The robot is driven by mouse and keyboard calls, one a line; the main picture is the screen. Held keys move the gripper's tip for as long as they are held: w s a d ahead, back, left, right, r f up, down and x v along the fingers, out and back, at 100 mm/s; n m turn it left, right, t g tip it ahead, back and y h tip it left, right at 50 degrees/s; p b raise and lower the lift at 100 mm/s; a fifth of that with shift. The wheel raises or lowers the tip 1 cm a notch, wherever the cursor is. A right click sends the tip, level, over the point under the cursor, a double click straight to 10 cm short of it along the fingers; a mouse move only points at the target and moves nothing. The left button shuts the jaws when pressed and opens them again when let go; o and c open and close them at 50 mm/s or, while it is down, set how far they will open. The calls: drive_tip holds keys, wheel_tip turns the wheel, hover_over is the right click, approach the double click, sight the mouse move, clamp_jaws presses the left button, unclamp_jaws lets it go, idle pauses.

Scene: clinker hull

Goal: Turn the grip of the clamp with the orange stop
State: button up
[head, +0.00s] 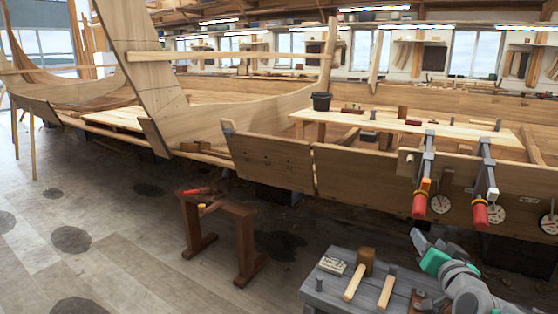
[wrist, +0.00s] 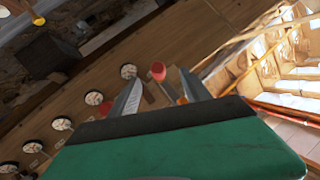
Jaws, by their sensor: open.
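The clamp with the orange stop (head: 425,184) hangs on the hull's top plank, the left of two clamps. Its red grip (head: 420,205) points down. In the wrist view the red grip (wrist: 158,70) shows nearly end-on, beyond and between my fingertips, with an orange patch (wrist: 182,100) by the right finger. My gripper (head: 418,238) is open and empty, below and apart from the grip; its two fingers also show in the wrist view (wrist: 160,88). The second clamp's red grip (head: 480,215) is to the right; the wrist view shows it partly behind the left finger (wrist: 105,108).
White dials (head: 440,204) line the plank beside the grips. A grey bench (head: 335,290) with a mallet (head: 358,275) and other tools stands below, left of my arm. A brown trestle (head: 230,210) is farther left. Floor is open at the far left.

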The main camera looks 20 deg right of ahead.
drive_tip(key=w+a+r+n+g+y+p, duration=0.25)
drive_tip(key=a+p, duration=0.35)
drive_tip(key=a, duration=0.4)
drive_tip(key=w+a+r+n+g+y+p, duration=0.2)
drive_tip(key=w+a+n+y+p, duration=0.15)
drive_tip(key=a+p, duration=0.45)
drive_tip(key=s+a+r+n+g+p, duration=0.1)
drive_tip(key=s+a+p, duration=0.4)
drive_tip(key=a, duration=0.5)
drive_tip(key=s+a+r+n+g+y+p, duration=0.1)
drive_tip(key=s+a+r+g+p, duration=0.3)
drive_tip(key=s+a, duration=0.5)
drive_tip(key=shift+a+r+n+g+p, duration=0.15)
drive_tip(key=shift+a+n+g+p, duration=0.35)
drive_tip(key=shift+n+g, duration=0.45)
drive_tip(key=shift+d+m, duration=0.2)
drive_tip(key=shift+m, duration=0.05)
